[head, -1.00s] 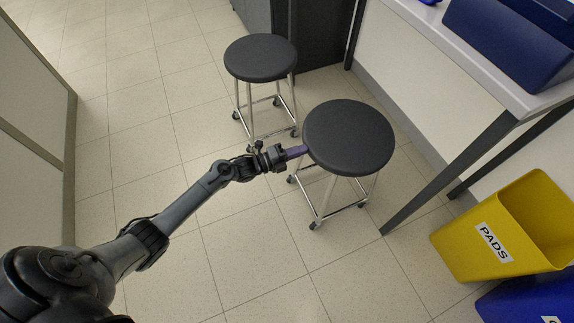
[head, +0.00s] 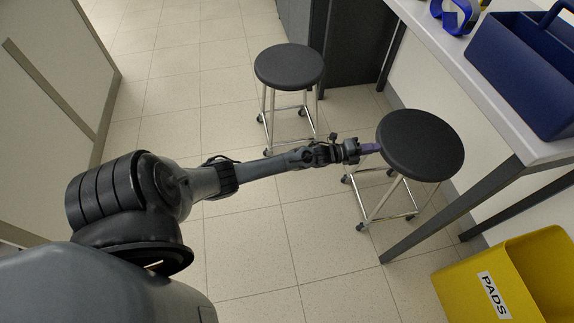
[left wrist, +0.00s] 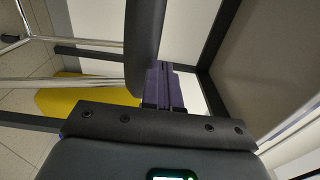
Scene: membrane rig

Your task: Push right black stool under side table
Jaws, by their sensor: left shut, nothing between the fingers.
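The right black stool (head: 421,146) has a round black seat on chrome legs with castors and stands upright at the open side of the side table (head: 540,146). Its seat is at the table's edge in the head view. My left gripper (head: 370,149) is shut and empty, its purple fingers at the left rim of the seat. In the left wrist view the shut fingers (left wrist: 164,86) are beside the dark seat edge (left wrist: 145,40), and they seem to touch it. My right gripper is not in view.
A second black stool (head: 289,67) stands to the left, farther back, apart from my arm. A yellow PADS bin (head: 465,290) stands at the lower right by the table leg (head: 450,213). A blue caddy (head: 520,75) is on the table. Tiled floor at left is clear.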

